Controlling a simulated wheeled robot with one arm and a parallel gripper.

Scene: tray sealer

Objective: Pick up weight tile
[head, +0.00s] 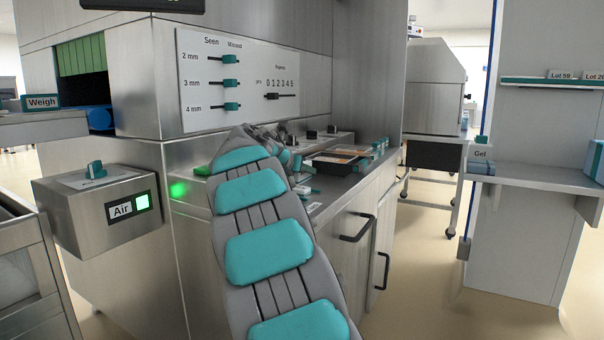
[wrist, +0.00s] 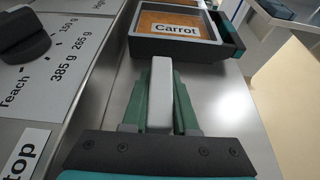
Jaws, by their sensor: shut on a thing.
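In the wrist view my gripper (wrist: 160,88) is shut on a narrow pale grey block, which I take to be the weight tile (wrist: 160,110). The tile sits between the two green fingers, and its lower part is hidden by them. The tile is above the steel counter; I cannot tell whether it touches it. In the head view my arm reaches over the counter and hides most of the gripper, and I cannot make out the tile there.
A dark tray labelled Carrot (wrist: 176,49) lies just beyond the fingers. A dial panel (wrist: 60,70) with gram marks is at left. Bare counter (wrist: 225,110) is at right. In the head view, drawer handles (head: 358,229) stick out below the counter, and a Gel shelf (head: 540,176) stands at right.

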